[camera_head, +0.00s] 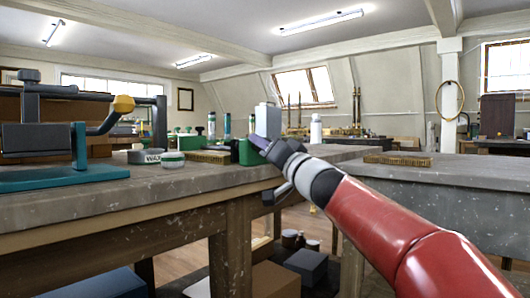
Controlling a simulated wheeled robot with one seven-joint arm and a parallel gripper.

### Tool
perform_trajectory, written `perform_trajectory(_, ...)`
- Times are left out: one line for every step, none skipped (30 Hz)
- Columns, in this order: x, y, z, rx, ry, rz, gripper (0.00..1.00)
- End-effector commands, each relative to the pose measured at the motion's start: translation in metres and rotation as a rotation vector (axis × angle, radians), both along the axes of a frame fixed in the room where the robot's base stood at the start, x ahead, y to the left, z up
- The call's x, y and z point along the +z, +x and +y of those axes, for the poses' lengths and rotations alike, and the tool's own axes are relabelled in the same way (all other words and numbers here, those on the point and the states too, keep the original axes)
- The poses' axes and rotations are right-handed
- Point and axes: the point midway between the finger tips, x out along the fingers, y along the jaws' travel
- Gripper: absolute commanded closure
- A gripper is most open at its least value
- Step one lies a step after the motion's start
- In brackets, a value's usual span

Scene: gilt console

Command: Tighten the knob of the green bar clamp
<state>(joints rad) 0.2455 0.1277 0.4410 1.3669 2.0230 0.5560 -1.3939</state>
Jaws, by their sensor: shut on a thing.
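The green bar clamp (248,153) shows only in part, as a green piece at the bench's right front edge. My gripper (261,143) reaches in from the right at the end of my red arm. Its dark jaws are shut at the clamp, on what appears to be its knob. The knob itself and the rest of the clamp are hidden or too small to make out. I cannot tell how tight the knob is.
The worn bench (130,197) carries a teal-based press (70,178) with a yellow knob, a wax tin (145,156), a green-labelled jar (173,159) and a brush (212,156). A white container (268,121) stands behind the clamp. Another brush (397,160) lies on the right-hand bench.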

Motion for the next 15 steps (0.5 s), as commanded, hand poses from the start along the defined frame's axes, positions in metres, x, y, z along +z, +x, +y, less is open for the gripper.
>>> perform_trajectory(-0.0007, 0.0003, -0.0003, 0.0, -0.001, 0.001, 0.86)
perform_trajectory(-0.0007, 0.0004, -0.0004, -0.001, -0.002, 0.001, 0.86)
perform_trajectory(-0.0007, 0.0004, -0.0004, -0.001, -0.002, 0.001, 0.86)
perform_trajectory(-0.0007, 0.0004, -0.0004, -0.001, -0.002, 0.001, 0.86)
perform_trajectory(-0.0007, 0.0004, -0.0004, -0.001, -0.002, 0.001, 0.86)
perform_trajectory(-0.0008, 0.0004, -0.0004, -0.001, -0.002, 0.001, 0.62)
perform_trajectory(-0.0008, 0.0004, -0.0004, -0.001, -0.002, 0.0, 0.58)
perform_trajectory(-0.0008, 0.0004, -0.0004, -0.001, -0.002, 0.0, 0.54)
perform_trajectory(-0.0007, 0.0004, -0.0004, -0.001, -0.002, 0.0, 0.49)
perform_trajectory(-0.0006, 0.0004, -0.0004, -0.001, -0.002, 0.0, 0.45)
perform_trajectory(-0.0006, 0.0004, -0.0004, -0.001, -0.002, 0.0, 0.41)
perform_trajectory(-0.0006, 0.0003, -0.0004, -0.001, -0.002, 0.0, 0.41)
perform_trajectory(-0.0005, 0.0002, -0.0004, 0.0, -0.002, -0.001, 0.41)
perform_trajectory(-0.0005, 0.0002, -0.0004, 0.0, -0.002, -0.001, 0.41)
perform_trajectory(-0.0004, 0.0003, -0.0003, 0.0, -0.002, -0.001, 0.41)
